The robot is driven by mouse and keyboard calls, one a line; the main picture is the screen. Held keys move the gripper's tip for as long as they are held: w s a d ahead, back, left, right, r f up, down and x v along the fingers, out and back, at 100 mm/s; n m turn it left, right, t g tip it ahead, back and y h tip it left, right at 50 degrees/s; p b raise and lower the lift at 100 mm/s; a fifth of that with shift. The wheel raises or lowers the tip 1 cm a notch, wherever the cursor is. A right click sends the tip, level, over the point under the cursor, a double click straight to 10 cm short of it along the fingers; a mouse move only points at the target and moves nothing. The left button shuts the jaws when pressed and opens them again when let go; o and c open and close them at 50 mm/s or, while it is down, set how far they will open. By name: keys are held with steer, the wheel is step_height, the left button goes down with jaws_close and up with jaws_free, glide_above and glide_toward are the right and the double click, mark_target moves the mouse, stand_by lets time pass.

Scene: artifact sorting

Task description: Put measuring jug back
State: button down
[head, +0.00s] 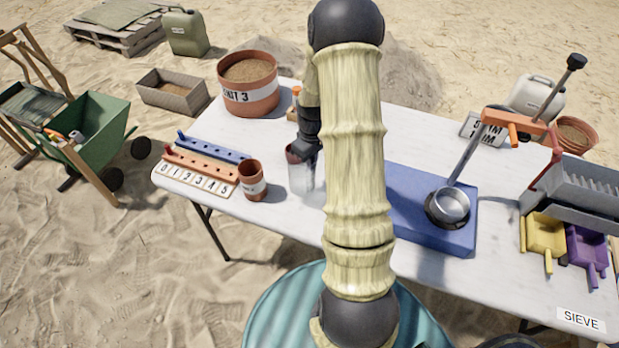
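A clear, see-through measuring jug (301,181) is at the middle of the white table, just left of my arm. My gripper (302,158) is at the jug's top, its dark end pointing down. The fingers are small and dark, so I cannot tell whether they are closed on the jug or only beside it. I also cannot tell whether the jug rests on the table or is slightly raised. My arm hides part of the table behind and to the right of the jug.
Left of the jug stand a small terracotta pot (252,181) and a numbered peg rack (205,160). A large sand-filled pot (248,84) is at the back left.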

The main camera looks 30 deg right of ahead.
steer(key=shift+f, duration=1)
steer(key=shift+f, duration=1.9)
steer(key=shift+f, duration=0.15)
steer(key=c, duration=1.7)
jaws_free()
